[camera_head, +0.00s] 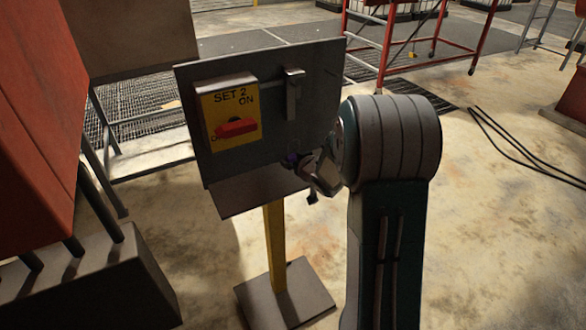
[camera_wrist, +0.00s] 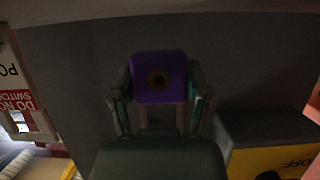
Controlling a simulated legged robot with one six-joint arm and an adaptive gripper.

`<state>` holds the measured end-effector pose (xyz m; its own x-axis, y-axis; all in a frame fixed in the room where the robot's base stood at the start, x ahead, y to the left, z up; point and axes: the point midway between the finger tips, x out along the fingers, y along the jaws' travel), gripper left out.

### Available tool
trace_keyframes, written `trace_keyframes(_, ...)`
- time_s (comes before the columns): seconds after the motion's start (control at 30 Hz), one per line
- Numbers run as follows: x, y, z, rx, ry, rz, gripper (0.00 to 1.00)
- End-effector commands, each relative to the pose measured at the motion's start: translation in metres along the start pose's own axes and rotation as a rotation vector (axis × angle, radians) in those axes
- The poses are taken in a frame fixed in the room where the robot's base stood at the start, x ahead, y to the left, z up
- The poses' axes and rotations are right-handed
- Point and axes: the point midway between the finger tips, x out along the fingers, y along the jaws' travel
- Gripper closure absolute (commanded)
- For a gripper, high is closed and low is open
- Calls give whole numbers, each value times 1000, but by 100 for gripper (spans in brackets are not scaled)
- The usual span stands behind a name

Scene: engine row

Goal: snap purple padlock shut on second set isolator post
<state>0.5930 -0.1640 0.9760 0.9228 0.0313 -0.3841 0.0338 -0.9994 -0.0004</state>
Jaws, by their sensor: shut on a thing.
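The purple padlock (camera_wrist: 158,66) is between the two fingers of my gripper (camera_wrist: 160,92) in the wrist view, its face with a round keyhole toward the camera. Its shackle cannot be made out. In the head view my gripper (camera_head: 305,162) is in front of the lower right of the grey isolator panel (camera_head: 265,158), and only a speck of purple shows there. The set 2 isolator (camera_head: 229,112) has a yellow face and a red handle (camera_head: 236,128) lying about level. The panel stands on a yellow post (camera_head: 275,240). Contact between padlock and panel cannot be told.
A metal bracket (camera_head: 292,92) sticks out at the panel's upper right. A white and red sign (camera_wrist: 18,80) shows at left in the wrist view. An orange-red machine (camera_head: 35,120) stands close on the left. Black cables (camera_head: 520,150) lie on the floor at right.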

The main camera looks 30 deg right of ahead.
Motion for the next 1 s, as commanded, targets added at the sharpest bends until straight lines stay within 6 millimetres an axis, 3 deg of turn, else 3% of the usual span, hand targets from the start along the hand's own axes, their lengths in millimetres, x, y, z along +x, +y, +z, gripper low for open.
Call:
trace_keyframes(0.3, -67, -14, -37, -3, 5, 1, 92)
trace_keyframes(0.6, -130, -31, -39, -3, 3, 1, 92)
trace_keyframes(0.8, -153, -37, -39, -1, 2, 1, 92)
trace_keyframes(1.0, -160, -40, -39, 0, 1, 0, 92)
